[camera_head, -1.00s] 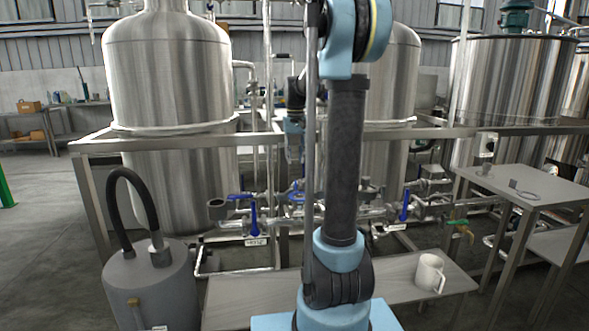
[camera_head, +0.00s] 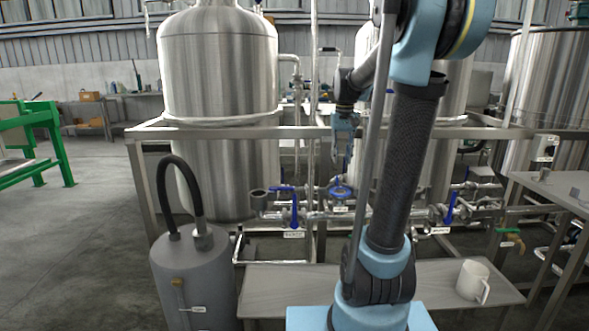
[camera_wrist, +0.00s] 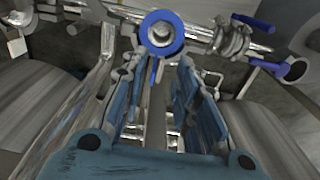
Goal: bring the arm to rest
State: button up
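My arm rises in the middle of the head view, its dark link leaning to the right at the top. My gripper (camera_head: 342,172) hangs pointing down in front of the steel pipes, above a round blue valve handwheel (camera_head: 340,191). In the wrist view my gripper's two blue fingers (camera_wrist: 158,85) stand apart with nothing held between them. The blue handwheel (camera_wrist: 161,32) shows beyond the fingertips there, apart from them as far as I can tell.
Steel tanks (camera_head: 222,100) stand behind a metal frame (camera_head: 290,131). Blue lever valves (camera_head: 294,210) sit along the pipes. A white mug (camera_head: 473,281) stands on the low bench (camera_head: 275,288). A grey canister (camera_head: 190,285) with a black hose is front left. Open floor lies left.

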jog(key=s+f+t, duration=0.1)
jog(key=s+f, duration=0.8)
jog(key=s, duration=0.4)
jog(key=s+f, duration=0.9)
jog(key=s, duration=0.5)
jog(key=shift+s+t, duration=0.15)
jog(key=shift+t, duration=0.25)
jog(key=shift+f, duration=0.1)
